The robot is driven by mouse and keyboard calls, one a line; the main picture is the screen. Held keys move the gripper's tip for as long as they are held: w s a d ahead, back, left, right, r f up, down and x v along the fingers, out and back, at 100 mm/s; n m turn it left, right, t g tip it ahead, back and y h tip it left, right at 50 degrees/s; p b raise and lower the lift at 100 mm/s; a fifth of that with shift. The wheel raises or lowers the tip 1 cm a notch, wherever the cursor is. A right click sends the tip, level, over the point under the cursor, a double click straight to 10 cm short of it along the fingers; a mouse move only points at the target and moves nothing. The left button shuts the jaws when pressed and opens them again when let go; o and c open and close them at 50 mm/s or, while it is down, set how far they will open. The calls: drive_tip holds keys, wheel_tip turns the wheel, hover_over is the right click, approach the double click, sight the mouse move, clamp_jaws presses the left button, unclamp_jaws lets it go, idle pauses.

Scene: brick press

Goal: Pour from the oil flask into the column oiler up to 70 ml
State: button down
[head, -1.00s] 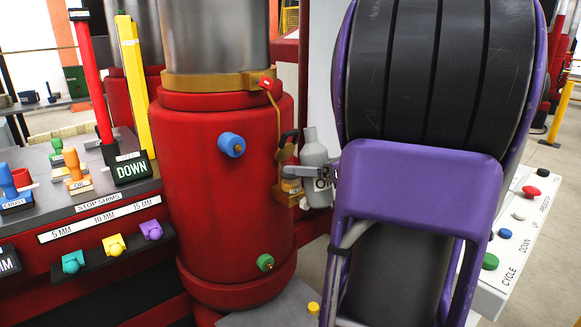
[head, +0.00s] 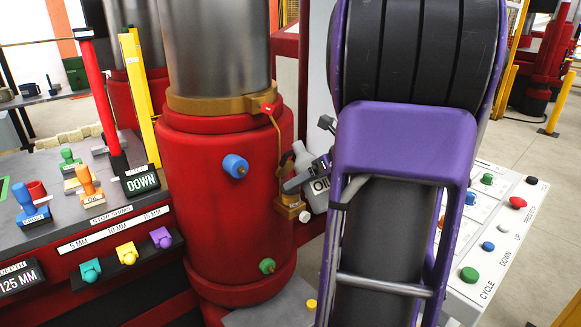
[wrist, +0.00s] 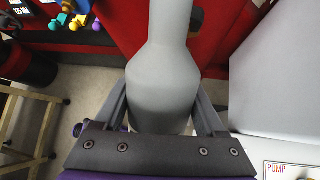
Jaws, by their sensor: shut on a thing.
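The column oiler (head: 287,209) is a small brass-coloured box on the column's right side, just below and left of the flask. The flask and gripper partly cover it. I cannot make out its level or any stream of oil. In the wrist view the flask (wrist: 165,85) fills the space between the fingers (wrist: 163,108); its mouth is outside the picture.
The red column (head: 205,190) carries a blue knob (head: 235,166), a green knob (head: 267,266) and a thin brass pipe (head: 277,130). A control panel (head: 500,235) with buttons stands at right. A bench (head: 85,215) with stamps and stop shims is at left.

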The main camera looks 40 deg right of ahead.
sight(305, 191)
drive_tip(key=f, duration=0.1)
drive_tip(key=f+g, duration=0.1)
drive_tip(key=f, duration=0.1)
drive_tip(key=shift+s, duration=0.35)
drive_tip(key=shift+s+f+g, duration=0.15)
drive_tip(key=shift+f+g, duration=0.35)
drive_tip(key=shift+f, duration=0.7)
drive_tip(key=shift+s+f+m+g, duration=0.2)
drive_tip(key=shift+s+g, duration=0.15)
drive_tip(key=shift+g, duration=0.45)
drive_tip(key=shift+s+f+m+g, duration=0.1)
drive_tip(key=shift+s+f+g, duration=0.2)
drive_tip(key=shift+g, duration=0.5)
idle(3.0)
drive_tip(key=shift+r+g, duration=0.45)
drive_tip(key=shift+g, duration=0.15)
idle(0.9)
